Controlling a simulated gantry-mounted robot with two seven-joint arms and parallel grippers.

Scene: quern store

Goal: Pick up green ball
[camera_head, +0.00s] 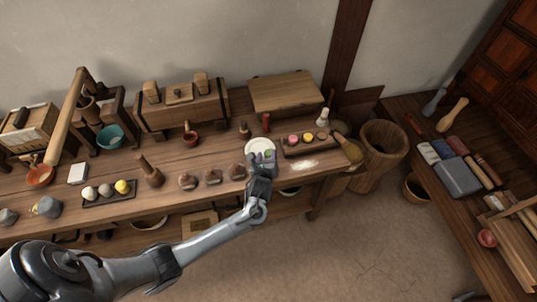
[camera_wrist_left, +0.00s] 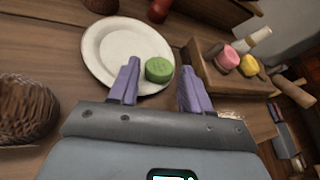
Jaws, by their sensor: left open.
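A small rounded green piece with a patterned top, the green ball (camera_wrist_left: 159,69), lies at the right rim of a white plate (camera_wrist_left: 103,42) in the left wrist view. My left gripper (camera_wrist_left: 160,80) is open, with one purple finger on each side of the green ball; I cannot tell whether either touches it. In the head view my left gripper (camera_head: 263,157) is over the plate (camera_head: 253,147), and the arm hides part of it. Only a bit of green shows there. My right gripper is in neither view.
A wooden tray (camera_head: 321,146) with pink and yellow pieces is close on the right of the plate. A red cylinder (camera_head: 266,122) stands behind the plate. White powder (camera_head: 297,164) lies at front right.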

